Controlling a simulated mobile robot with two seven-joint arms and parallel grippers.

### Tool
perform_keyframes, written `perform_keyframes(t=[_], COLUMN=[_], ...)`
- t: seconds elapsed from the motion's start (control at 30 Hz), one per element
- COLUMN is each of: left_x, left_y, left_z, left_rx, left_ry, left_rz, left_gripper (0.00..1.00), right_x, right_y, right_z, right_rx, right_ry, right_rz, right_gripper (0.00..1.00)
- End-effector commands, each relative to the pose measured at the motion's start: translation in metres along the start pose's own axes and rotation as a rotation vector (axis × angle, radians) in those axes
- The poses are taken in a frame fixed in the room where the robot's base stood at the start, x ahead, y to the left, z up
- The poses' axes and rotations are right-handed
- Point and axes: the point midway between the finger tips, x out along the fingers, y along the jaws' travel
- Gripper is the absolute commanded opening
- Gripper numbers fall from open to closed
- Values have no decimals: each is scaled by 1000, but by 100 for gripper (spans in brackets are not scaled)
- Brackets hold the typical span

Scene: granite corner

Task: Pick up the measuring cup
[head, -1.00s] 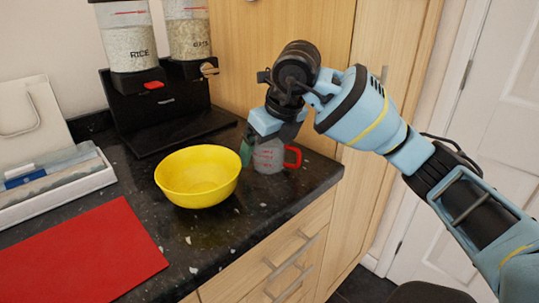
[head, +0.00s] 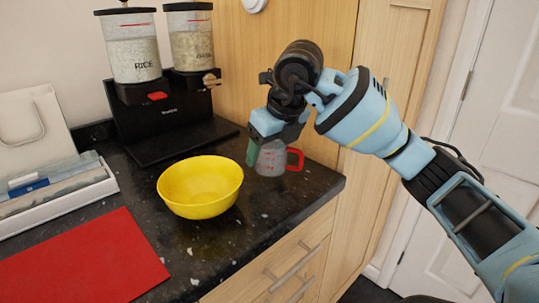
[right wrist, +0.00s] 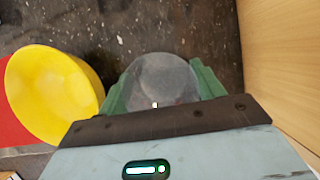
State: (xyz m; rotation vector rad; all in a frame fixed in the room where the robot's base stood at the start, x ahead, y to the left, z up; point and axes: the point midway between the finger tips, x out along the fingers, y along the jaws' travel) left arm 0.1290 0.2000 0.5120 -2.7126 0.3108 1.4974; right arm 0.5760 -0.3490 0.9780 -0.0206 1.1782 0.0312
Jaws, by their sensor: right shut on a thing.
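The measuring cup (head: 271,160) is clear with red markings and a red handle (head: 296,159) on its right side. It is upright near the right end of the dark counter, and appears slightly above the surface. My right gripper (head: 266,148) is shut on the cup from above. In the right wrist view the cup (right wrist: 165,78) sits between the two green fingers, with its handle not visible. My left gripper is not in view.
A yellow bowl (head: 200,188) stands just left of the cup. A black dispenser stand (head: 170,125) is behind it. A red mat (head: 85,262) and a white tray (head: 60,205) are at left. Wooden cabinet panels (head: 330,100) rise close behind the cup.

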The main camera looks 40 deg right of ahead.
Motion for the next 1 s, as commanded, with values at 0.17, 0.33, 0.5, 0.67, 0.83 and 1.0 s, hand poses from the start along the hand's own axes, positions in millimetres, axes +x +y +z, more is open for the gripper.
perform_keyframes(t=[0.17, 0.33, 0.5, 0.67, 0.83, 1.0], left_x=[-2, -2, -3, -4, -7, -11], left_y=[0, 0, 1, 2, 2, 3], left_z=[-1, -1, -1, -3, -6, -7], left_rx=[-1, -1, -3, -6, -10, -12], left_ry=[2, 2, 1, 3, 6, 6], left_rz=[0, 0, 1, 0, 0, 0], left_gripper=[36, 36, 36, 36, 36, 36], right_x=[-19, -30, -42, -54, -66, -74], right_y=[7, 24, 41, 57, 72, 85], right_z=[-2, -24, -45, -65, -84, -100], right_rx=[-3, -3, -3, -3, -3, -3], right_ry=[-1, -2, -2, -3, -4, -3], right_rz=[0, -1, 0, 0, -1, 0], right_gripper=[44, 44, 44, 44, 44, 44])
